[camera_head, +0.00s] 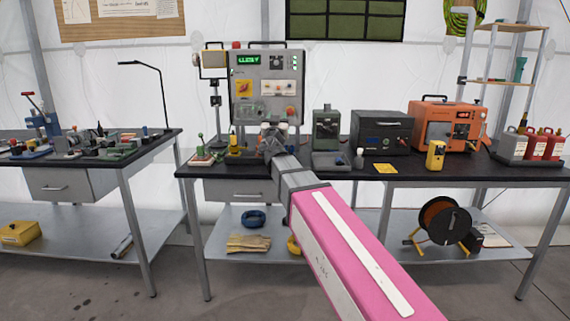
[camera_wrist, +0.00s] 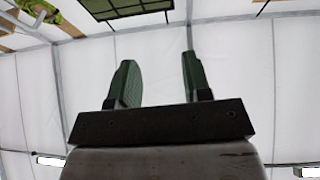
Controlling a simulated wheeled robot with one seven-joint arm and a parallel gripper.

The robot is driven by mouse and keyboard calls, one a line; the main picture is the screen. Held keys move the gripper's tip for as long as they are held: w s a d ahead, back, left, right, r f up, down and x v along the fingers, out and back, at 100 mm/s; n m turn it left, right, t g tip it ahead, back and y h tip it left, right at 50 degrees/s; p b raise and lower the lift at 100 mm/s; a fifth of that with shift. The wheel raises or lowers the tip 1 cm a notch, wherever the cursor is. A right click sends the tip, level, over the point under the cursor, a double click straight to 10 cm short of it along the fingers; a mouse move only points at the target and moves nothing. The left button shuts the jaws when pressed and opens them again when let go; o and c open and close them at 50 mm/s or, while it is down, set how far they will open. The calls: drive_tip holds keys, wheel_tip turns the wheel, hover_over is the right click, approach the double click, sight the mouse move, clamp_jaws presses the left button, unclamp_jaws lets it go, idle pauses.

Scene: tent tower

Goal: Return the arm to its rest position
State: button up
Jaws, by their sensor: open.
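My arm (camera_head: 340,250), with a pink and white link, reaches forward from the lower right toward the middle bench. My gripper shows in the wrist view (camera_wrist: 160,80) with its two green fingers spread apart and nothing between them. In the head view the end of the arm (camera_head: 275,145) is in front of the grey control panel (camera_head: 267,85), above the front part of the bench; the fingers are too small to make out there.
The black-topped bench (camera_head: 405,173) carries a dark box (camera_head: 380,132), an orange unit (camera_head: 443,125), a yellow meter (camera_head: 435,155) and red bottles (camera_head: 545,144). A second bench (camera_head: 150,143) with tools stands left, a gap between them. A cable reel (camera_head: 445,222) sits on the lower shelf.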

drive_tip(key=s+d+f+m+g+h, duration=0.15)
drive_tip(key=d+f+g, duration=0.25)
drive_tip(key=d+f, duration=0.5)
drive_tip(key=s+d+f+m+g+h, duration=0.1)
drive_tip(key=s+d+f+g+h, duration=0.3)
drive_tip(key=f, duration=0.8)
drive_tip(key=s+d+f+m+g, duration=0.1)
drive_tip(key=d+f+g, duration=0.4)
drive_tip(key=d+f, duration=0.5)
drive_tip(key=s+f+n+g+y, duration=0.2)
drive_tip(key=s+f+g+y, duration=0.2)
drive_tip(key=s+f, duration=0.5)
drive_tip(key=s+a+f+n+g+y, duration=0.1)
drive_tip(key=s+f+g+y, duration=0.3)
drive_tip(key=s+f, duration=0.5)
wheel_tip(320, 180, down, 4)
drive_tip(key=shift+s+f+n+g, duration=0.25)
drive_tip(key=shift+n+g, duration=0.6)
drive_tip(key=shift+g, duration=0.15)
drive_tip(key=shift+w, duration=0.15)
